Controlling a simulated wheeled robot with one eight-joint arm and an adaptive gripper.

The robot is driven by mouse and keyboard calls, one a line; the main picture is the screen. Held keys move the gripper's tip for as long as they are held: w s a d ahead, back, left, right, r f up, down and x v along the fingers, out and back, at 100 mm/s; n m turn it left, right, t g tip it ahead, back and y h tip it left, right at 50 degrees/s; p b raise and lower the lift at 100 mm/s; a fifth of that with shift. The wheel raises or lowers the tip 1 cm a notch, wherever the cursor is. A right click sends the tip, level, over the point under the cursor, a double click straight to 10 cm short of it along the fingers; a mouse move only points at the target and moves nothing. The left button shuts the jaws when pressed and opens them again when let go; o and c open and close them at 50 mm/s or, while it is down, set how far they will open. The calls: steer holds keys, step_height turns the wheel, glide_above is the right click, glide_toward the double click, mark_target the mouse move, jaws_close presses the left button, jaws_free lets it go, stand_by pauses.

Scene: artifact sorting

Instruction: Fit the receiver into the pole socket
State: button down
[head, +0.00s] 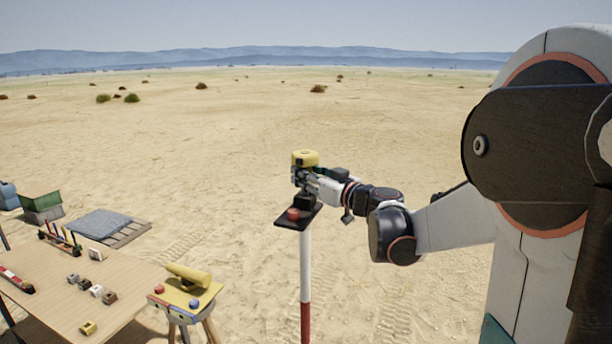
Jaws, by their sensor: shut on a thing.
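The yellow round receiver (305,158) is held at the end of my arm, directly above the top of the pole. My gripper (299,176) is shut on it from below and the right side. The pole (305,270) is red and white and stands upright in the sand. A dark plate (289,222) with a red knob (293,213) sits near its top. A dark block (304,200) shows between the plate and my gripper. The socket itself cannot be made out, and I cannot tell whether the receiver touches it.
A wooden table (130,282) at the lower left carries small blocks (96,291) and tools. A yellow-topped tripod stand (186,297) with a yellow cylinder (188,275) is beside it. Crates (40,203) and a pallet (130,236) lie behind. Open sand surrounds the pole.

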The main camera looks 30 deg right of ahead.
steer(key=shift+f+b, duration=0.8)
steer(key=shift+f, duration=0.2)
steer(key=c, duration=1.2)
jaws_free()
steer(key=shift+o, duration=0.2)
steer(key=shift+s, duration=0.1)
steer(key=s+d, duration=0.1)
steer(key=s, duration=0.6)
steer(key=shift+s+d, duration=0.15)
steer(key=shift+d, duration=0.1)
steer(key=shift+a+f, duration=0.1)
